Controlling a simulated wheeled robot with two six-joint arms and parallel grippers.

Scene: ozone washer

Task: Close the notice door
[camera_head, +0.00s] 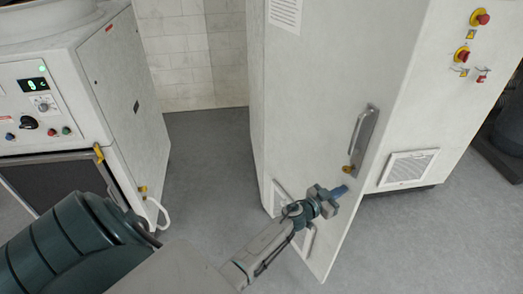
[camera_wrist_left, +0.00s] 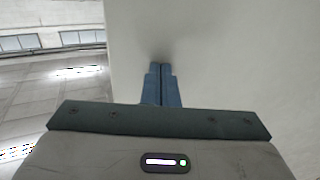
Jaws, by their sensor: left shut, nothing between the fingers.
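The notice door (camera_head: 330,90) is a tall white panel with a printed notice sheet (camera_head: 286,14) at its top left and a metal handle (camera_head: 364,128) near its right edge. Its lower corner stands out in front of the cabinet, so it looks ajar. My left gripper (camera_head: 341,191) is at the door's outer face, low and near the free edge, below the handle. In the left wrist view, its blue fingers (camera_wrist_left: 161,84) are shut and empty, pointing at a plain white surface (camera_wrist_left: 225,55). I cannot tell whether they touch it. My right gripper is not in view.
The cabinet front (camera_head: 440,110) at the right carries red and yellow switches (camera_head: 463,54) and a vent (camera_head: 408,167). A white machine (camera_head: 125,90) with a control panel stands at the left. Grey floor (camera_head: 207,145) is clear between them.

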